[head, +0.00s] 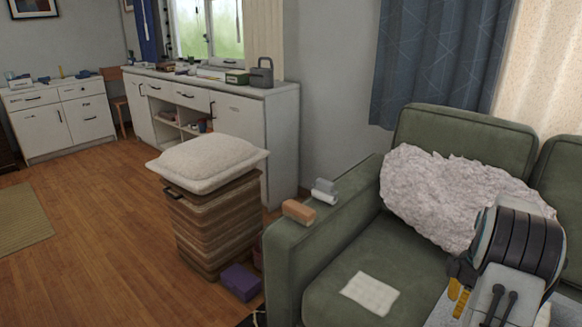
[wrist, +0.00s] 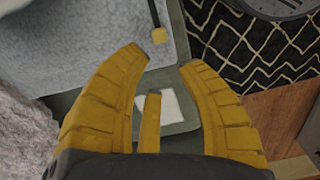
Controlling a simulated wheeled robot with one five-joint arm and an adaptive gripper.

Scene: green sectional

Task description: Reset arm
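My arm is at the lower right of the head view, in front of the green sofa (head: 345,270). Part of my gripper (head: 458,292) shows there as yellow fingers pointing down. In the wrist view, my gripper (wrist: 166,62) has its yellow fingers spread apart with a gap between the tips. I see nothing held between them. A flat white cloth (head: 370,293) lies on the sofa seat. A white patch (wrist: 168,108) on green shows beyond the fingers in the wrist view; it looks like that cloth.
A fluffy white pillow (head: 430,190) leans on the sofa back. A brown block (head: 299,211) and a grey-white item (head: 324,192) sit on the armrest. A wicker hamper (head: 215,225) with a cushion (head: 208,158) stands left. Wooden floor (head: 100,240) is open farther left. A patterned black rug (wrist: 240,50) lies below.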

